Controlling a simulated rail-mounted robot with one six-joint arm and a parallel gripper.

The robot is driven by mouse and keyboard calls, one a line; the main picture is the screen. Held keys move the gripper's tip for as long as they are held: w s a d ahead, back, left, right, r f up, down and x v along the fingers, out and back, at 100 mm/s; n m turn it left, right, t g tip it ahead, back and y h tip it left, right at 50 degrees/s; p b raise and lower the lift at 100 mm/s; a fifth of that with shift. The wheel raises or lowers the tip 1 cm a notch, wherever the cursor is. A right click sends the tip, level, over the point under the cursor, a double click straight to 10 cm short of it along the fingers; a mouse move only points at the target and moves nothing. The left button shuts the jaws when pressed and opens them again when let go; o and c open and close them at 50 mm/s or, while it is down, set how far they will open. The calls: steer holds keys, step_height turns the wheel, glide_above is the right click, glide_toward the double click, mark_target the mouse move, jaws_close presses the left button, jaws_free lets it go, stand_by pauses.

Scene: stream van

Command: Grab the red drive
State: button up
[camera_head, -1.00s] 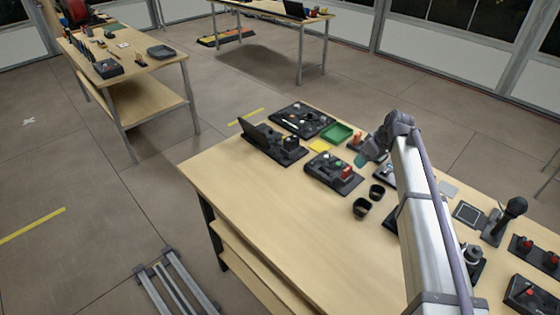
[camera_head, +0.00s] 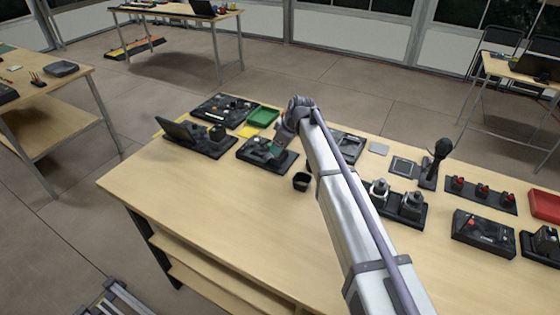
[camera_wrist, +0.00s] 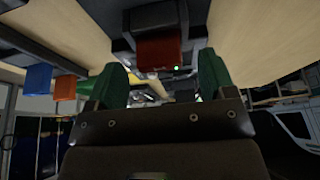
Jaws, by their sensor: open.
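The red drive (camera_wrist: 158,53) shows in the wrist view as a red block at a dark base, with a small green light on its edge. My gripper (camera_wrist: 162,72) is open. Its two green fingers stand to the left and right of the red drive, with gaps on both sides, so it is not clamped.
A black cup (camera_head: 302,181) stands close to the right. A black laptop-like unit (camera_head: 190,135), a green tray (camera_head: 263,117) and a black panel (camera_head: 225,109) are nearby. A blue block (camera_wrist: 39,77) and an orange block (camera_wrist: 65,87) show left. The table's front (camera_head: 220,215) is clear.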

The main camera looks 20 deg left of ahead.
steer(key=shift+b+x, duration=0.4)
steer(key=shift+x, duration=0.85)
steer(key=shift+d+r, duration=0.15)
steer(key=shift+r, duration=0.1)
steer(key=shift+c, duration=0.2)
steer(key=c, duration=1)
steer(key=shift+p, duration=0.3)
